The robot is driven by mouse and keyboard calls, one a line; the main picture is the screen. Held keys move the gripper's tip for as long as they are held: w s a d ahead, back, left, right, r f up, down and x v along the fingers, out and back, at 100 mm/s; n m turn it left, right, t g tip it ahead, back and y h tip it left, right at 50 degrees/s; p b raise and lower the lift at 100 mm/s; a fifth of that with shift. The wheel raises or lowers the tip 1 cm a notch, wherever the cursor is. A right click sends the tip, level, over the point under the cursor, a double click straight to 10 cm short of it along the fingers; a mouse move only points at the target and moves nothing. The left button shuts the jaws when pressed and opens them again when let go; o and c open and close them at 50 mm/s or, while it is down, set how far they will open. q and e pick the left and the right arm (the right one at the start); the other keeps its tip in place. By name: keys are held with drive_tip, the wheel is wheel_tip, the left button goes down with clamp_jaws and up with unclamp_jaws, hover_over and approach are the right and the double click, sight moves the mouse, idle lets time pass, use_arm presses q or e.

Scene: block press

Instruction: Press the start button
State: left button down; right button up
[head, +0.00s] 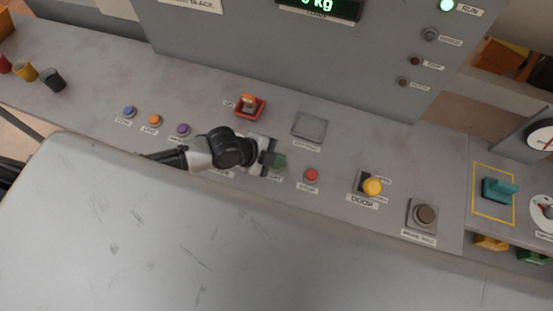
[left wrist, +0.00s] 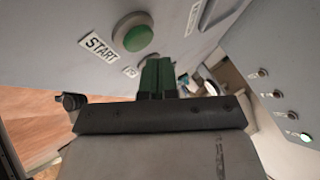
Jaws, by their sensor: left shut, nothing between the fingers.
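The start button (left wrist: 136,36) is a round green cap in a pale ring, with a START label (left wrist: 99,45) beside it in the left wrist view. In the head view the green start button (head: 280,161) is partly hidden by my left gripper (head: 271,158), which is over the panel there. In the left wrist view the dark green fingers of my left gripper (left wrist: 158,76) are together and empty. They appear just beside the button; I cannot tell whether they touch the panel. My right gripper is not in view.
A red stop button (head: 311,175) sits to the right of the start button. The RUN lamp (head: 447,5) glows green.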

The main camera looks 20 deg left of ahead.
use_arm(q)
wheel_tip(320, 180, up, 5)
drive_tip(key=p, duration=0.4)
idle(0.5)
drive_tip(key=shift+a, duration=0.1)
idle(0.4)
